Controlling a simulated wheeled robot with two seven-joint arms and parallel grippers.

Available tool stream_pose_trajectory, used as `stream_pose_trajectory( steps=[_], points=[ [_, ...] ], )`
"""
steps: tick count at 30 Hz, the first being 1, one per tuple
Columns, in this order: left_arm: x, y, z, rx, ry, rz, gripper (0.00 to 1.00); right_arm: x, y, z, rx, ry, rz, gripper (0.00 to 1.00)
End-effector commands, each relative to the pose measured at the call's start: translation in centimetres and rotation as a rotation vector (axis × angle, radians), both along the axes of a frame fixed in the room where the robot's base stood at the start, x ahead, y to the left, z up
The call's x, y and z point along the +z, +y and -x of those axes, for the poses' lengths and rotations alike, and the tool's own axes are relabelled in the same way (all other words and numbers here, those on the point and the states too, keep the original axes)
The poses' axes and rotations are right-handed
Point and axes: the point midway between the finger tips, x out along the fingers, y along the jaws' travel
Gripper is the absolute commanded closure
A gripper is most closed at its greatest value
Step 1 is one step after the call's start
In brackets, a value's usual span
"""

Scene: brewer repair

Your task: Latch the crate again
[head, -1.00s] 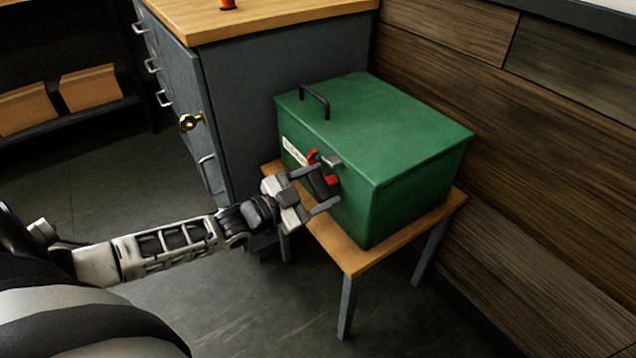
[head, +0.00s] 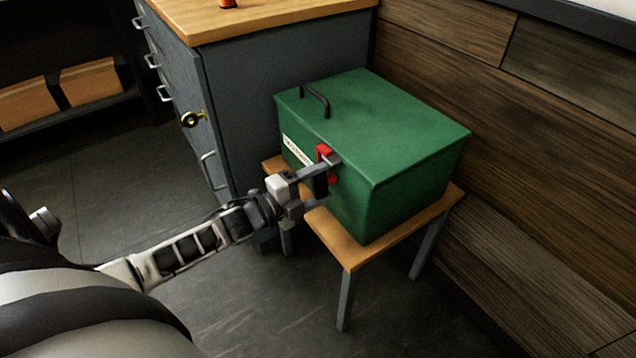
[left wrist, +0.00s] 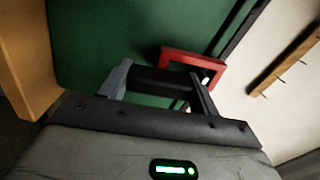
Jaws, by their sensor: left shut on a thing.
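The green crate (head: 400,130) stands with its lid down and a black handle (head: 315,98) on top. Its red latch (head: 324,151) is on the front face, with the upper red part up at the lid's edge; it also shows in the left wrist view (left wrist: 192,59). My left gripper (head: 328,180) is at the crate's front, shut on the latch's dark grip. In the left wrist view, the dark grip (left wrist: 162,82) lies between the two fingers. The fingers partly hide the latch, so I cannot tell whether it is fully seated. My right gripper is out of view.
The crate rests on a small wooden-topped stand (head: 350,255) beside a grey cabinet (head: 260,110) with a brass lock. A wooden wall (head: 540,160) is close on the right. The floor in front is clear. Cardboard boxes (head: 90,82) sit on a shelf at the far left.

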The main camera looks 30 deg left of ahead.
Motion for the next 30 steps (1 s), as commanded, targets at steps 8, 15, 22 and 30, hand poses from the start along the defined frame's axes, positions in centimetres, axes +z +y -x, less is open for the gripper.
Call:
stream_pose_trajectory(
  steps=[8,15,22,30],
  points=[
    [-0.13,-0.04,0.09,-0.001,-0.047,-0.119,0.79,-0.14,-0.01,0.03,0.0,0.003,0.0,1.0],
    [-0.12,-0.04,0.09,-0.001,-0.063,-0.158,0.79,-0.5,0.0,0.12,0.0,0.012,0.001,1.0],
    [-0.12,-0.02,0.09,-0.002,-0.067,-0.168,0.79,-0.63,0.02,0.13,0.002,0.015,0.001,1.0],
    [-0.13,-0.01,0.08,-0.003,-0.066,-0.169,0.16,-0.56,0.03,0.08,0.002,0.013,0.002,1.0]
  ],
)
